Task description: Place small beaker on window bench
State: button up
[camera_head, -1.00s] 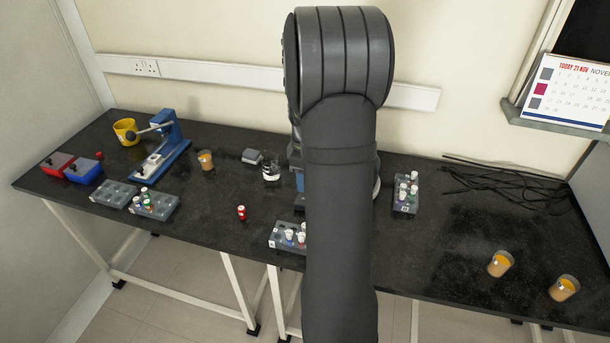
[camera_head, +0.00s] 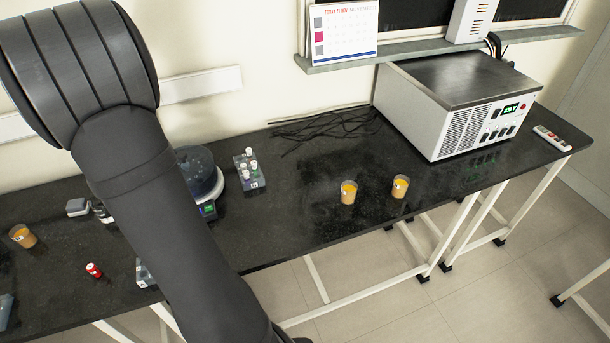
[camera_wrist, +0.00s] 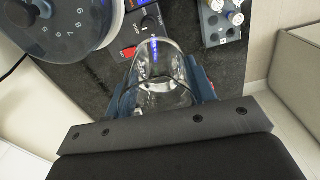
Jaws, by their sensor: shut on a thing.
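In the head view, my dark arm crosses the left part, and the gripper and beaker are hidden. A long black bench (camera_head: 300,220) runs along the wall, and its right part lies below a window ledge (camera_head: 400,57). The frames do not show clearly whether the beaker touches the bench.
On the bench stand two orange-filled beakers (camera_head: 348,192) (camera_head: 400,186), a vial rack (camera_head: 249,170), a round-topped device (camera_head: 200,173), black cables (camera_head: 325,125) and a large metal box (camera_head: 455,100). A remote (camera_head: 552,138) lies at the right end. Bare bench lies around the orange beakers.

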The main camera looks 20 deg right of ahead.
jog(key=w+d+m, duration=0.3)
jog(key=d, duration=1.2)
jog(key=w+d+m, duration=0.3)
jog(key=d+m, duration=0.1)
jog(key=d, duration=1)
jog(key=s+d+m, duration=0.2)
jog(key=s+d, duration=0.2)
jog(key=d, duration=0.5)
jog(key=s+d+m, duration=0.2)
jog(key=s+d, duration=0.1)
jog(key=d, duration=0.6)
jog(key=s+d+m, duration=0.2)
jog(key=s+d, duration=0.2)
jog(key=d, duration=0.5)
send_over(318, 174)
notch_tip(318, 174, down, 12)
jog(key=shift+f, duration=2.1)
jog(key=shift+f, duration=0.15)
